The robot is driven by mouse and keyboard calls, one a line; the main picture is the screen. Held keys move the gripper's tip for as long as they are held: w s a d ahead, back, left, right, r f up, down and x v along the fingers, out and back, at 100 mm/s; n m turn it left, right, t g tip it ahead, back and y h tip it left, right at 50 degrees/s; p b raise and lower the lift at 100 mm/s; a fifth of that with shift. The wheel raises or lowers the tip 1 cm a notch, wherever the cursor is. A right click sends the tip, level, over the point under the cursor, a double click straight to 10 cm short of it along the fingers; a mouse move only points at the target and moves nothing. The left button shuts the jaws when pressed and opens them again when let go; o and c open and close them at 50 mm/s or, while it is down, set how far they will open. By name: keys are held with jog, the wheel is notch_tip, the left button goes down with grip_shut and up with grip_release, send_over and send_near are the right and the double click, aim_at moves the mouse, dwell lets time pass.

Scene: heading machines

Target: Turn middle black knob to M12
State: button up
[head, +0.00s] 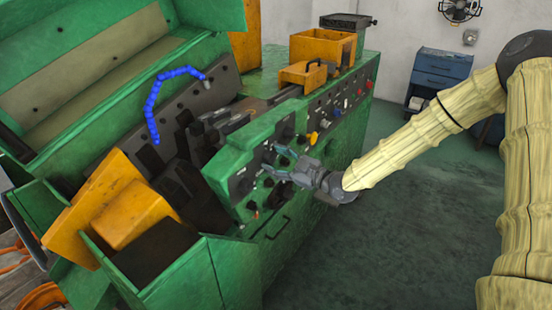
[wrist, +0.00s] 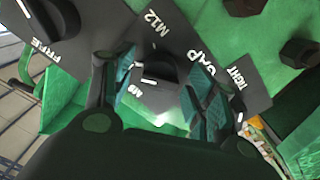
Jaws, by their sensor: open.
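The middle black knob (wrist: 152,66) sits on a dark plate in the wrist view, with a white "M12" label above it and a smaller white "M8" label below left. Small white marks show near the knob's lower side; I cannot tell exactly where its pointer aims. My gripper (wrist: 162,80) is open, with one teal-padded finger on each side of the knob. Whether the pads touch it is unclear. In the head view my gripper (head: 276,161) is at the green machine's control panel (head: 240,182), and it partly hides the knobs there.
Another black knob (wrist: 62,18) is by the "FREE" label at upper left. Dark bolt-like parts (wrist: 298,52) stand out at right. An orange box (head: 322,46) is on the machine (head: 348,133). A blue cabinet (head: 440,72) stands behind. The floor at right is clear.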

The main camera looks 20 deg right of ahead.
jog(key=shift+w+a, duration=0.15)
jog(key=c, duration=1)
jog(key=shift+c, duration=0.2)
jog(key=shift+m+b, duration=0.35)
jog(key=shift+m, duration=0.05)
jog(key=shift+f+m+b, duration=0.1)
jog(key=shift+m+b, duration=0.35)
jog(key=shift+m, duration=0.25)
jog(key=m+b, duration=0.1)
jog(key=m, duration=0.2)
jog(key=shift+m+b, duration=0.3)
jog(key=m+b, duration=0.1)
jog(key=m, duration=0.5)
jog(key=shift+r, duration=0.2)
